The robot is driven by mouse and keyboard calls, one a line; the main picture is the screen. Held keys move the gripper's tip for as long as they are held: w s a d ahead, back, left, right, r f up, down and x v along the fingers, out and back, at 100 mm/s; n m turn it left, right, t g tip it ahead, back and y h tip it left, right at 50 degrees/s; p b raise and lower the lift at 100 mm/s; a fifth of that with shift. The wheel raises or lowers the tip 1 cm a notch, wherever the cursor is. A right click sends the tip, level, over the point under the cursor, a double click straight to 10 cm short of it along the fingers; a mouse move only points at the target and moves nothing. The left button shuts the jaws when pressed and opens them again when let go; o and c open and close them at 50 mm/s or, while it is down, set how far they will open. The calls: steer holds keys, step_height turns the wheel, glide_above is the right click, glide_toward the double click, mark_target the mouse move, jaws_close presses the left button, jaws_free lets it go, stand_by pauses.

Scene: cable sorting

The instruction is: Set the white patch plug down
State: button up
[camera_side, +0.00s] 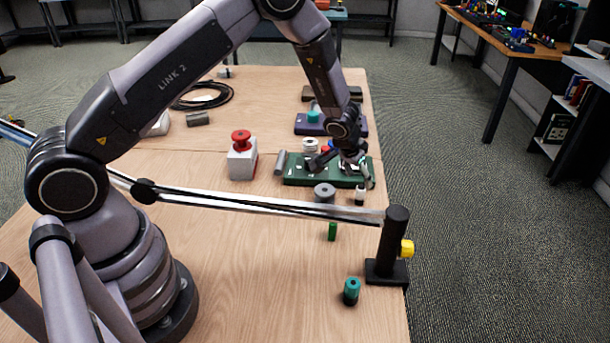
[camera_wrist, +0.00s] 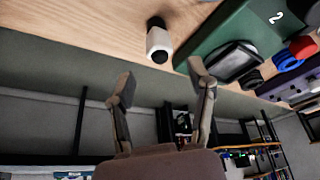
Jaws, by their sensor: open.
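The white patch plug (camera_side: 360,197) stands upright on the wooden table, just off the near right corner of the green board (camera_side: 300,180). In the wrist view the white plug (camera_wrist: 158,39) shows a white body with dark ends. My gripper (camera_side: 363,172) is just above the plug in the side view. In the wrist view my gripper (camera_wrist: 161,78) is open, and the plug lies beyond the fingertips, apart from both. The green board (camera_wrist: 225,28), marked 2, is right beside the plug there.
A grey cylinder (camera_side: 325,193) sits left of the plug. A green plug (camera_side: 332,231) and a teal-and-black plug (camera_side: 351,291) stand nearer, by a black post (camera_side: 396,245). A red-topped button box (camera_side: 242,160) is farther left. The table's right edge is close to the plug.

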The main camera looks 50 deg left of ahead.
steer(key=s+a+r, duration=0.2)
steer(key=s+r, duration=0.2)
steer(key=r, duration=0.5)
steer(key=s+a+r+y, duration=0.15)
steer(key=s+r, duration=0.25)
steer(key=r, duration=0.4)
steer(key=s+a+r, duration=0.2)
steer(key=s+r, duration=0.2)
steer(key=r, duration=0.5)
steer(key=s+r, duration=0.3)
steer(key=s, duration=0.9)
steer(key=s+r+t+h, duration=0.1)
steer(key=s+r, duration=0.3)
steer(key=s, duration=0.9)
steer(key=shift+s+r, duration=0.15)
steer(key=shift+r, duration=0.05)
steer(key=shift+d+h, duration=0.1)
steer(key=shift+h, duration=0.15)
